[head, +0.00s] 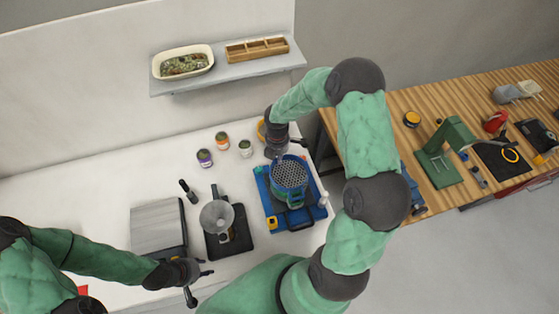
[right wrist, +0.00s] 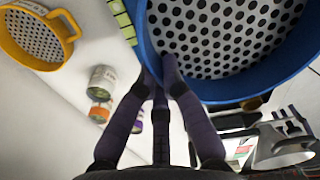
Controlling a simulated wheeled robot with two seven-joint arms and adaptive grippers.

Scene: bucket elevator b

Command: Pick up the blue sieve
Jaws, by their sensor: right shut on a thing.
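The blue sieve (right wrist: 232,88) fills the top of the right wrist view, a blue ring with a perforated plate. In the head view the sieve (head: 290,173) sits over or just above a blue device on the white counter; I cannot tell whether they touch. My right gripper (right wrist: 160,72) is shut on the near rim of the sieve. In the head view my right gripper (head: 283,150) is at the sieve's far side. My left gripper (head: 200,284) is open and empty near the counter's front edge, far from the sieve.
A yellow sieve (right wrist: 45,38) lies beside my right gripper. Several small jars (head: 222,138) stand behind the sieve. A funnel on a black stand (head: 228,240) is left of the blue device (head: 270,205). A shelf (head: 225,72) hangs above; a wooden workbench (head: 400,130) is right.

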